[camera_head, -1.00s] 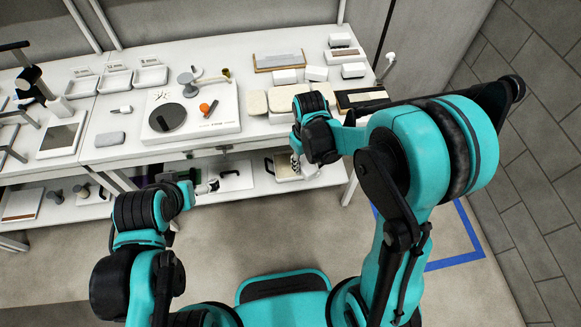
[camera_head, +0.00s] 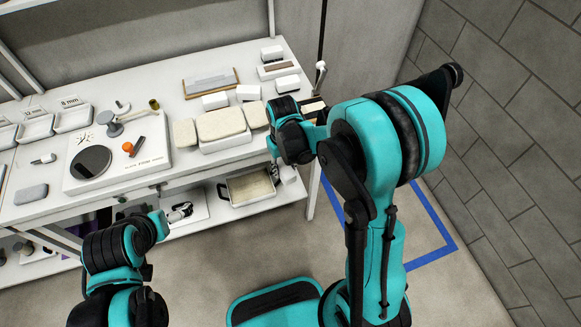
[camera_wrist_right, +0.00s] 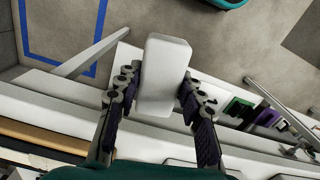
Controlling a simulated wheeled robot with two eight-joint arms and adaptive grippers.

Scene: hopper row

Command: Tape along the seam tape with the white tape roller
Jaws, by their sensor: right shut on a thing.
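My right gripper (camera_wrist_right: 161,78) is shut on a smooth white block-like piece (camera_wrist_right: 165,60) in the right wrist view, one finger on each side of it. In the head view this gripper (camera_head: 287,172) hangs at the front right corner of the bench, its fingers mostly hidden by my wrist. I cannot tell from its plain shape whether the white piece is the tape roller. I cannot pick out a seam tape.
The white bench (camera_head: 232,170) carries beige pads (camera_head: 221,124), white boxes (camera_head: 248,93), a white unit with a dark disc (camera_head: 91,161) and small trays (camera_head: 72,118). A beige-filled tray (camera_head: 233,193) stands on the lower shelf. Floor at right is free, with a blue line (camera_head: 432,256).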

